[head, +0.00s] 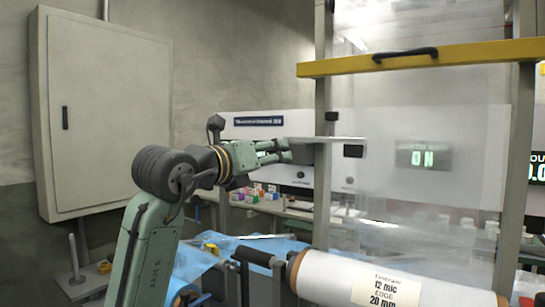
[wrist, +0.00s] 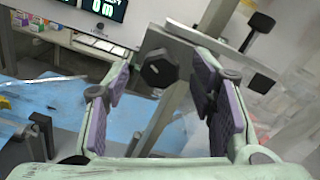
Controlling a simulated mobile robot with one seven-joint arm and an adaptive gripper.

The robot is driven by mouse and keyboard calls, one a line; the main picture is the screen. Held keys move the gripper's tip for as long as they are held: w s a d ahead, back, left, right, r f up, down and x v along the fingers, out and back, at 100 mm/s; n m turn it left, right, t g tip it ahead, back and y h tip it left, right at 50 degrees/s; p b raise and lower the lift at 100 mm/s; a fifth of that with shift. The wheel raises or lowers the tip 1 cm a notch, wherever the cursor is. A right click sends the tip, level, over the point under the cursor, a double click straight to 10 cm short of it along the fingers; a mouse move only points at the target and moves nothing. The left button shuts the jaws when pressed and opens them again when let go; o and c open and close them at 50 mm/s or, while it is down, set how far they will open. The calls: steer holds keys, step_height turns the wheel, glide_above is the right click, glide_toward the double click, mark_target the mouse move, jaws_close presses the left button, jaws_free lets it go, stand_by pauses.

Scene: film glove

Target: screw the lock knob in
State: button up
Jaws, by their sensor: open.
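The lock knob (wrist: 158,68) is a dark, lobed knob on a grey metal bracket, seen face-on in the wrist view. My gripper (wrist: 164,84) is open, with its purple-padded fingers apart on either side of the knob in the picture. I see no finger touching it, and how far the tips are from it I cannot tell. In the head view my gripper (head: 286,152) points right, towards the upright metal post (head: 322,205). The knob cannot be made out there. How far the knob is screwed in does not show.
A flat metal bar with a black end block (head: 353,151) sticks out beside the post, with a small black knob (head: 331,116) above. Clear film hangs to the right below a yellow beam (head: 430,57). A film roll (head: 345,277) lies low in front.

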steer(key=v, duration=1)
